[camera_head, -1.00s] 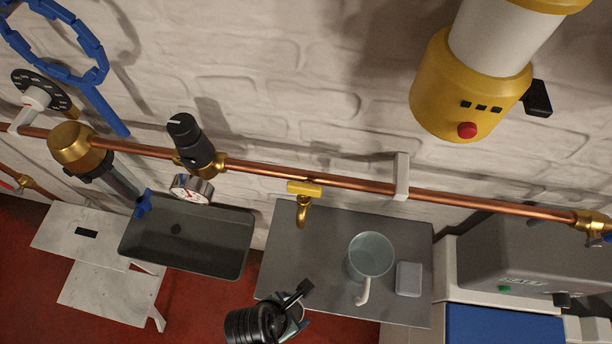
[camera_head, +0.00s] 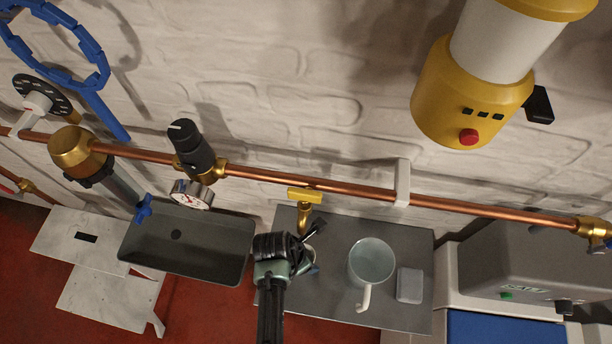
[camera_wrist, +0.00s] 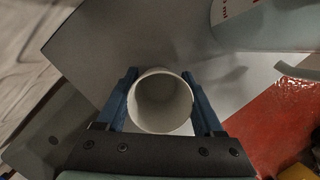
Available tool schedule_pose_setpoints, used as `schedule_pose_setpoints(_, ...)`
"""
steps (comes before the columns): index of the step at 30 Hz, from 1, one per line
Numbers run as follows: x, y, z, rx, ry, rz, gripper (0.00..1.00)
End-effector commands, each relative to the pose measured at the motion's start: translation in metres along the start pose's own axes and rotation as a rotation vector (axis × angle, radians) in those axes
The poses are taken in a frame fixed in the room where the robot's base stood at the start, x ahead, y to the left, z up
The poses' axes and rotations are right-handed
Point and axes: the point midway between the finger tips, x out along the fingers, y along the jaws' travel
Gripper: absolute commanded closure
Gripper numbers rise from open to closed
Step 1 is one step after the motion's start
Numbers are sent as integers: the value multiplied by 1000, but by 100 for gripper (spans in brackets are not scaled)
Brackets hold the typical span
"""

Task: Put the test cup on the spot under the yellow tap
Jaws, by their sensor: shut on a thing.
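The test cup (camera_wrist: 160,102) is a small pale round cup. In the wrist view I look into its open, empty-looking mouth. My gripper (camera_wrist: 160,76) is shut on it, one blue finger on each side. In the head view my gripper (camera_head: 308,258) is over the left part of a grey tabletop (camera_head: 345,230) and hides the cup. The yellow tap (camera_head: 304,196) has a yellow handle and a brass spout pointing down. My gripper is just below the spout in the picture. The surface under the tap is mostly hidden, and I see no marked spot.
A pale jug (camera_head: 371,262) with a handle and a grey block (camera_head: 409,285) stand on the tabletop to the right. A dark sink basin (camera_head: 190,240) is at left. A copper pipe (camera_head: 350,184) crosses along the wall above. A grey machine (camera_head: 530,255) is far right.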

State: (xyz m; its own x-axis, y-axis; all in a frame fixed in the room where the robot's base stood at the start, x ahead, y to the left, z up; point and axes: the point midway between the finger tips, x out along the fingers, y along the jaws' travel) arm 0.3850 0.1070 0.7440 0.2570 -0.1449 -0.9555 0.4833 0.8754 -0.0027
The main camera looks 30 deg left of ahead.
Motion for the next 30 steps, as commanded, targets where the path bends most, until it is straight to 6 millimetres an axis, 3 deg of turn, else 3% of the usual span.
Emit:
schedule_pose_setpoints(12,7,0,-2,1,0,0,84)
schedule_pose_setpoints(13,7,0,-2,1,-1,0,27)
schedule_pose_setpoints(17,6,0,-2,1,-1,0,4)
schedule_pose_setpoints(30,-3,0,-1,0,-1,0,1)
